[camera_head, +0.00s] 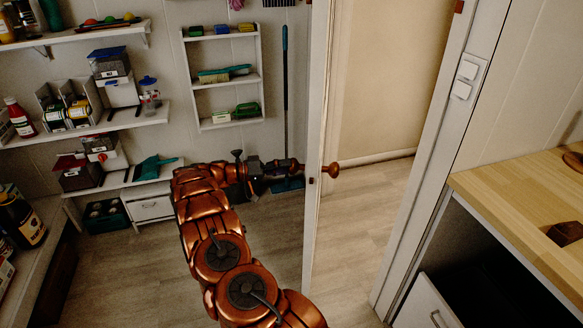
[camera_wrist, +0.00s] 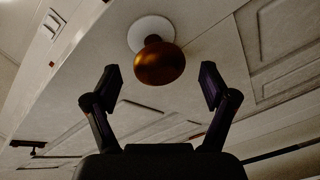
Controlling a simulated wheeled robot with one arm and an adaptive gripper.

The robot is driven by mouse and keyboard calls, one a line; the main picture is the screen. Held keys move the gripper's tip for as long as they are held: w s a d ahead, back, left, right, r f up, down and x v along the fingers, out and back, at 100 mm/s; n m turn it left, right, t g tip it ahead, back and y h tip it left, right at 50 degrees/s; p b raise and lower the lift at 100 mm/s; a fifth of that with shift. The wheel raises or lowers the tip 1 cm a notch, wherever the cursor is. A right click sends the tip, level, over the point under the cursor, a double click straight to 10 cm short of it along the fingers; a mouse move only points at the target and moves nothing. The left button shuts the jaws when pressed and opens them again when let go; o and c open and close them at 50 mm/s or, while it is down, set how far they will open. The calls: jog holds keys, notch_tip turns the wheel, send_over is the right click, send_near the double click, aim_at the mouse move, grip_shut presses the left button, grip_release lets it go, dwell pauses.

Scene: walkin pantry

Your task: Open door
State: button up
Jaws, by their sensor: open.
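The white door (camera_head: 315,120) stands ajar, seen nearly edge-on in the head view, with a latch on its edge. A copper-brown knob (camera_head: 332,171) sticks out on its right face. In the wrist view a round brown knob (camera_wrist: 159,64) on a white rosette projects from the pale panelled door (camera_wrist: 215,62). My gripper (camera_wrist: 160,80) is open, one finger to each side of this knob and a little below it in the picture. The fingers do not touch it. In the head view my gripper (camera_head: 258,172) is at the door's left face, small and partly hidden by the arm.
Wall shelves (camera_head: 85,127) with bottles and boxes line the left. A small white shelf unit (camera_head: 226,80) and a blue-handled broom (camera_head: 286,95) are at the back wall. A wooden counter (camera_head: 520,195) stands right of the door frame (camera_head: 435,170). The floor (camera_head: 355,235) in the doorway is clear.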

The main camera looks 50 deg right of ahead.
jog(key=v, duration=0.9)
jog(key=shift+a, duration=0.2)
